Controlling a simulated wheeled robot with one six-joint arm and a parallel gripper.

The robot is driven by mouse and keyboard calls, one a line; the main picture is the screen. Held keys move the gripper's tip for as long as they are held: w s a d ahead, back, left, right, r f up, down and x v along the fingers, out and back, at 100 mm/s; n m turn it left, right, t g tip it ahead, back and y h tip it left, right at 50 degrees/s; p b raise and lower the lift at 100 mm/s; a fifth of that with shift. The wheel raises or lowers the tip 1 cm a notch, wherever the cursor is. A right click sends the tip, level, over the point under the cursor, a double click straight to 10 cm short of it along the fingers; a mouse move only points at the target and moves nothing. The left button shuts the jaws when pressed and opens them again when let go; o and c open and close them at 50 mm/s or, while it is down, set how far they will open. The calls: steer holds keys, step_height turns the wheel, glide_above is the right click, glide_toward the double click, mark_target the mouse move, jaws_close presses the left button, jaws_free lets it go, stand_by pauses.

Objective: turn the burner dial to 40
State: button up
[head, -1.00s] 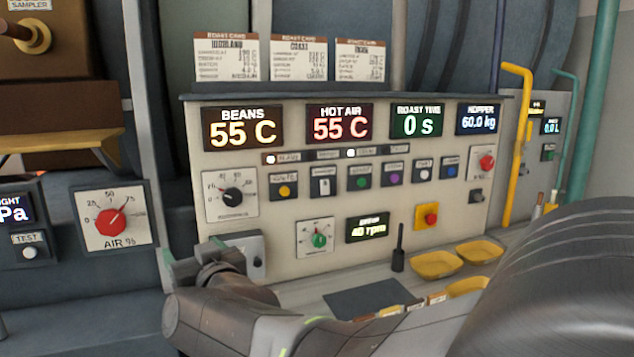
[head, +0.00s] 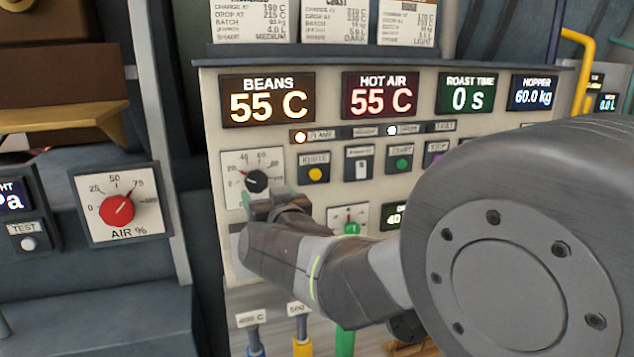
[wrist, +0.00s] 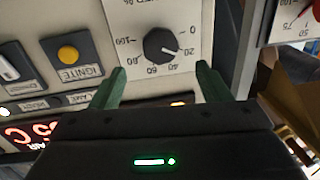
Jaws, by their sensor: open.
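The burner dial (head: 256,181) is a black knob on a white scale plate at the panel's left side. In the wrist view the dial (wrist: 158,43) appears upside down, with numerals around it. Its white pointer mark looks to be near 20, below 40. My gripper (head: 265,203) is just below and in front of the knob in the head view, partly covering the plate's lower edge. In the wrist view my gripper (wrist: 160,70) is open, its green fingers apart on either side of the dial's line, with the knob beyond the tips and nothing between them.
The ignite button (head: 316,174) sits right of the dial plate. A drum dial with a green knob (head: 351,229) is lower right, close to my arm. The red air dial (head: 117,210) is on a separate panel at left. Displays run along the top.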

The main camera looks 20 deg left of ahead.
mark_target(257, 182)
steer(key=p+x, duration=0.1)
steer(key=x, duration=0.6)
steer(key=shift+w+a, duration=0.2)
steer(key=shift+a, duration=0.05)
steer(key=shift+f, duration=0.1)
steer(key=c, duration=1)
